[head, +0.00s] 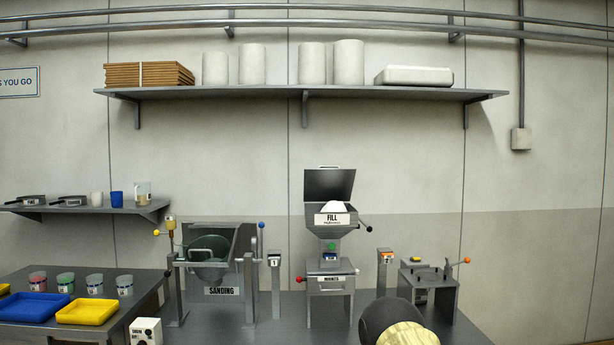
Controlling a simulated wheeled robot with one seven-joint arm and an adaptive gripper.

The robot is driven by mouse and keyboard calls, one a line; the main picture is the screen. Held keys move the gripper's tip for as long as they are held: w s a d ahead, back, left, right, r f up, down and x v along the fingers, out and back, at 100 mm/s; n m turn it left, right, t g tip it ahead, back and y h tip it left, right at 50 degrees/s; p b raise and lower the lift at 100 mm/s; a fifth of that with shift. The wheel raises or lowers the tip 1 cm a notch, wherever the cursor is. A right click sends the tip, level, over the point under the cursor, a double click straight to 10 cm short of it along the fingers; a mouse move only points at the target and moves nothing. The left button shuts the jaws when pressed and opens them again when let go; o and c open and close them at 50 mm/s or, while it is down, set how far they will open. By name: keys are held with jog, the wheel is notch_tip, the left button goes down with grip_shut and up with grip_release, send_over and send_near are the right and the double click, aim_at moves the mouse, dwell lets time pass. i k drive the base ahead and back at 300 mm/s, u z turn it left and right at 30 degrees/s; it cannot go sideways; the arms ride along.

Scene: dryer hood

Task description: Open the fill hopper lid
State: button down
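The fill hopper (333,219), a grey funnel labelled FILL, stands on a grey stand at the centre right of the head view. Its dark lid (330,184) is raised and stands nearly upright at the back of the hopper mouth. White material (334,207) shows in the open mouth. A lever with a dark knob (368,228) sticks out at the hopper's right. My gripper is not in view. A dark rounded part with a pale yellow end at the bottom edge looks like part of my arm.
The sanding drum (211,268) stands left of the hopper, with numbered posts (275,275) (384,272) between stations. A small grey fixture (428,287) with an orange-knobbed lever is at the right. Yellow and blue trays (88,311) and cups sit at the left. A loaded shelf (300,93) hangs above.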

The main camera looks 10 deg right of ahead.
aim_at(320, 185)
jog(key=u, duration=0.65)
jog(key=i, duration=0.65)
jog(key=u, duration=0.65)
jog(key=i, duration=1.55)
jog(key=z, duration=0.9)
